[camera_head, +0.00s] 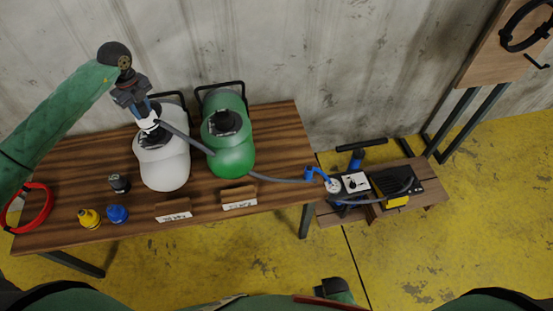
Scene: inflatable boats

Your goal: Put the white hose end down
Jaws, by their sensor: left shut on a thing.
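The white hose end (149,122) is held in my left gripper (146,109), whose jaws are shut on it. It is over the valve area of the white inflatable boat (165,168) on the wooden table; I cannot tell whether it touches the valve. The grey hose (275,180) runs from it across the green inflatable boat (232,155) to the pump (355,183) on the low bench at the right. A blue hose piece (312,174) shows at the pump's left side. My right gripper does not show clearly enough to identify.
On the table (135,232) stand a yellow cap (89,219), a blue cap (117,214), a black cap (119,183) and a red ring (35,205). Two label cards (174,211) stand at the front edge. The table's right end and front strip have free room.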

